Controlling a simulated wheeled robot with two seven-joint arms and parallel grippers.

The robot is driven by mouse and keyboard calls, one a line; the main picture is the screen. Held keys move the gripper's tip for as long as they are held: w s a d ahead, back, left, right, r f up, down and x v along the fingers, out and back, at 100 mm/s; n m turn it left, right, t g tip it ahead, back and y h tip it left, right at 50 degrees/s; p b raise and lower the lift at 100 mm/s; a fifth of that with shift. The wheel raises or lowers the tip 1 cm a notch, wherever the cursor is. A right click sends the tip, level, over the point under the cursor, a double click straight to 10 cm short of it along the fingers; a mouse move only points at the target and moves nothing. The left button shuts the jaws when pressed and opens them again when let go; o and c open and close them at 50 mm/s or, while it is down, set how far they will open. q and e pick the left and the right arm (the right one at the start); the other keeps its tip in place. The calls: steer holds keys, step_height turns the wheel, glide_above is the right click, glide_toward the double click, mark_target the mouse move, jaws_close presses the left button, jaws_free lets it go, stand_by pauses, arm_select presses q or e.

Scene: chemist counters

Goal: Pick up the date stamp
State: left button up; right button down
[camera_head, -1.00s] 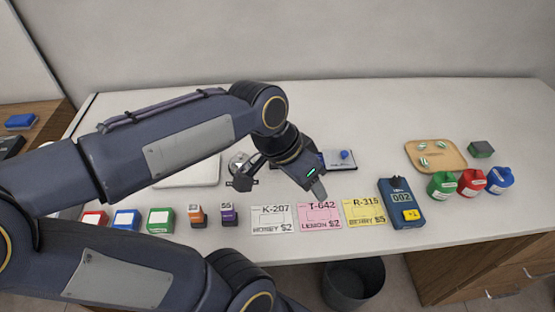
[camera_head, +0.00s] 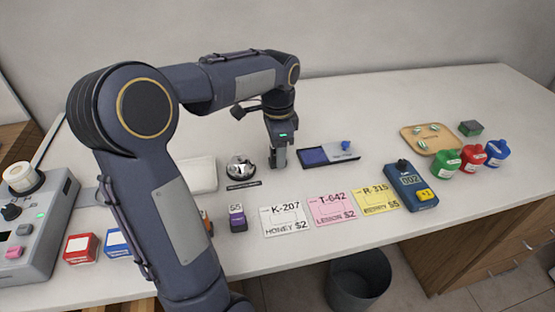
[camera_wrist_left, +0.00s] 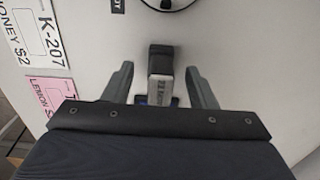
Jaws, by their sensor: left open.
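The date stamp (camera_wrist_left: 160,88) looks like a small dark block with a white printed label. In the left wrist view it stands between the two fingers of my left gripper (camera_wrist_left: 160,68), with a gap visible on each side. In the head view my left gripper (camera_head: 278,160) points down at the counter, between the bell and the ink pad. There the fingers hide most or all of the stamp. The gripper is open. My right gripper is not in view.
A silver bell (camera_head: 240,166) stands left of my gripper, and a blue ink pad (camera_head: 328,155) lies to its right. Price cards (camera_head: 285,218) lie in front. A blue handheld device (camera_head: 411,187) and several coloured bottles (camera_head: 446,164) are farther right. The counter behind is clear.

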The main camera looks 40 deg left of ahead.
arm_select(q)
step_height(320, 180, down, 2)
steer(key=shift+f, duration=0.1)
jaws_close()
stand_by(0.4)
step_height(320, 180, up, 4)
steer(key=shift+d+f+p, duration=0.1)
steer(key=shift+d+p, duration=0.05)
steer(key=shift+p, duration=0.15)
steer(key=s+d+r+p, duration=0.1)
steer(key=d+r, duration=0.8)
steer(key=d, duration=0.4)
steer(key=shift+s+d+r, duration=0.2)
steer(key=shift+s+d, duration=0.1)
steer(key=shift+s, duration=0.05)
